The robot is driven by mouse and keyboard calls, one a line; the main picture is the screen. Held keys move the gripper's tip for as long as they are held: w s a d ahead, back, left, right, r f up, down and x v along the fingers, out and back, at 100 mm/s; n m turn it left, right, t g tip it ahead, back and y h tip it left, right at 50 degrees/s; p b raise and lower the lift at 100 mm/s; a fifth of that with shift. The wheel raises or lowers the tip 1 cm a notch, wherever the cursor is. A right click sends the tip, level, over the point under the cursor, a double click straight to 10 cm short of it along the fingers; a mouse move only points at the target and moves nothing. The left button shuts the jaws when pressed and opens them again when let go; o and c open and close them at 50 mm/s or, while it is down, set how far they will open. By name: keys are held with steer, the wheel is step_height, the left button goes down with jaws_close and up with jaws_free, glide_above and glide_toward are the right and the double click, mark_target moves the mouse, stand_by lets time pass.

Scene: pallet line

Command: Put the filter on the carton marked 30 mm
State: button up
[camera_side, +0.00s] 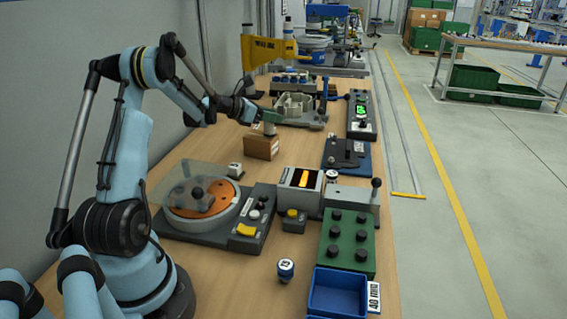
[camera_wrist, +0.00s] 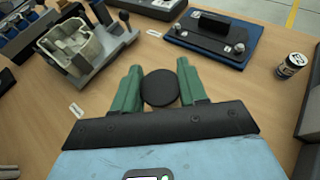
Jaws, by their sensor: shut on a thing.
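My gripper (camera_side: 268,119) is over the brown carton (camera_side: 262,147) in the side view. In the wrist view its green fingers (camera_wrist: 160,88) are shut on a round, dark-topped thing (camera_wrist: 160,88), which I take to be the filter. In the side view the held thing (camera_side: 269,129) shows as a short grey piece below the fingers, in line with the carton's top. I cannot tell whether it touches the carton. No marking on the carton is readable. The carton cannot be made out in the wrist view.
A grey fixture (camera_side: 297,108) stands behind the carton. A blue-based device (camera_side: 346,155) is to its right. In front are a turntable with a clear cover (camera_side: 202,198), a green block with black knobs (camera_side: 347,242) and a blue bin (camera_side: 338,292) beside a card reading 40 mm (camera_side: 374,297).

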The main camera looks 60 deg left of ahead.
steer(key=shift+f, duration=0.5)
steer(key=o, duration=1)
steer(key=shift+f, duration=0.1)
